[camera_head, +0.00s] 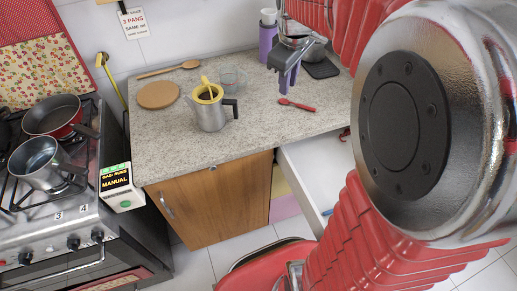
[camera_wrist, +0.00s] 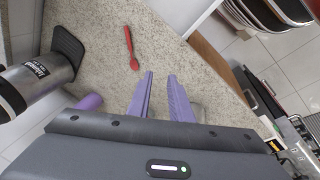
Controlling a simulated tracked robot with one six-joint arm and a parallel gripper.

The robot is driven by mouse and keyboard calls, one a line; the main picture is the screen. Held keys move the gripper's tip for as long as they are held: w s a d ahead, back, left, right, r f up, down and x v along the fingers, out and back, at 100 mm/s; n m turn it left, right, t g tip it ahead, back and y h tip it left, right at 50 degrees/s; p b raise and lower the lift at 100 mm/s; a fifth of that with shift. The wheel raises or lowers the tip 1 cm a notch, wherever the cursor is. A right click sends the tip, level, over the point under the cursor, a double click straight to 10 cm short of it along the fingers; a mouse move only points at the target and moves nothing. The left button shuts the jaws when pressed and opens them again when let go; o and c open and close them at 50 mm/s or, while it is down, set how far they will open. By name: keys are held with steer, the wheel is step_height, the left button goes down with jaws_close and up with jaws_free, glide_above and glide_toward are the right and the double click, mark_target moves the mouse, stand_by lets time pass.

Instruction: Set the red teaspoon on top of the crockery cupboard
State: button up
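The red teaspoon (camera_head: 297,105) lies flat on the speckled counter, near its front edge above an open white drawer. In the wrist view the teaspoon (camera_wrist: 129,42) lies beyond my fingertips, with its bowl end nearer to them. My gripper (camera_head: 288,84) has purple fingers and is over the counter, just behind the teaspoon and apart from it. In the wrist view my gripper (camera_wrist: 161,75) shows a gap between its fingers, with nothing held. I cannot tell which piece of furniture is the crockery cupboard; a wooden-door cupboard (camera_head: 215,200) stands under the counter.
The drawer (camera_head: 318,165) is open.

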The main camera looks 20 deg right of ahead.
steer(key=s+a+m+t+y, duration=0.1)
steer(key=s+a+m, duration=0.4)
steer(key=s+a, duration=1.1)
steer(key=shift+s+f+m+t+y, duration=0.3)
steer(key=shift+s+f+m+t, duration=0.1)
steer(key=shift+s+t, duration=0.45)
steer(key=shift+a, duration=0.1)
